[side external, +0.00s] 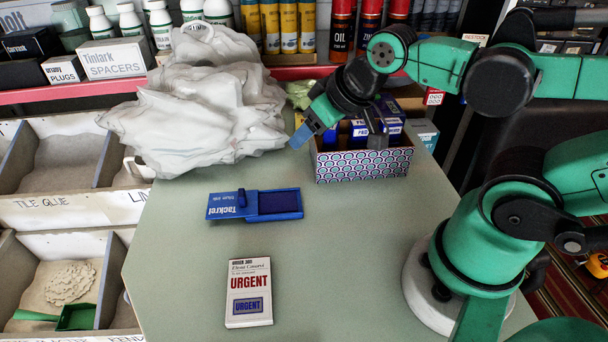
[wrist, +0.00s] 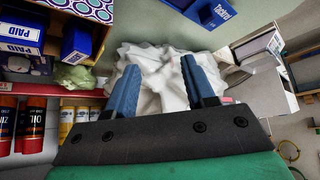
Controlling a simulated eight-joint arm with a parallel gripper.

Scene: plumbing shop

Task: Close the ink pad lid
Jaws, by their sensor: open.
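The blue ink pad (side external: 278,203) lies on the green-grey table, its dark pad surface exposed on the right. Its blue lid (side external: 226,206), with "Tackret" lettering and a small upright knob, sits over the left side, so the ink pad is partly uncovered. Part of the blue lid also shows at the top of the wrist view (wrist: 212,10). My gripper (side external: 302,138) is in the air beyond the ink pad and to its right, beside the patterned box. Its two blue fingers (wrist: 158,64) are spread apart with nothing between them. It touches neither lid nor pad.
A patterned box (side external: 362,166) of blue stamps stands right of my gripper. A large crumpled grey-white heap (side external: 205,100) covers the back left. A card marked "URGENT" (side external: 249,292) lies in front of the ink pad. The table around the ink pad is clear.

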